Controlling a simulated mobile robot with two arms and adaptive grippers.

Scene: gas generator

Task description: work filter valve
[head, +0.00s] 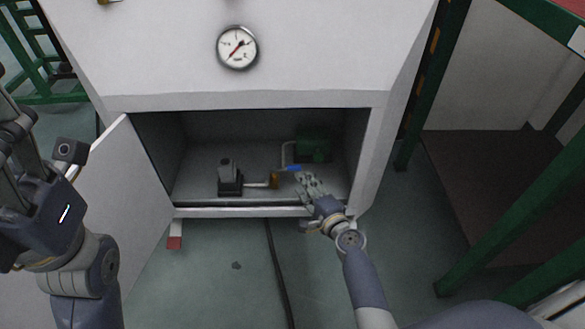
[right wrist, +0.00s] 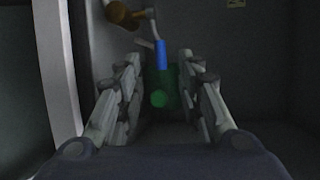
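The filter valve has a blue handle (head: 291,168) on a thin pipe inside the open cabinet, beside a brass fitting (head: 274,180). In the right wrist view the blue handle (right wrist: 161,55) stands between and beyond my right gripper's spread fingers (right wrist: 158,88). The fingers look open, with no clear contact on the handle. In the head view my right gripper (head: 308,184) reaches into the cabinet just right of the handle. A green unit (head: 313,146) sits behind it. My left arm is at the left edge of the head view; its fingertips are not clearly visible.
The cabinet's door (head: 125,185) is swung open on the left. A dark pump-like block (head: 229,178) stands on the cabinet floor, left of the brass fitting. A pressure gauge (head: 237,48) is on the front panel. Green rack posts (head: 500,215) stand at the right.

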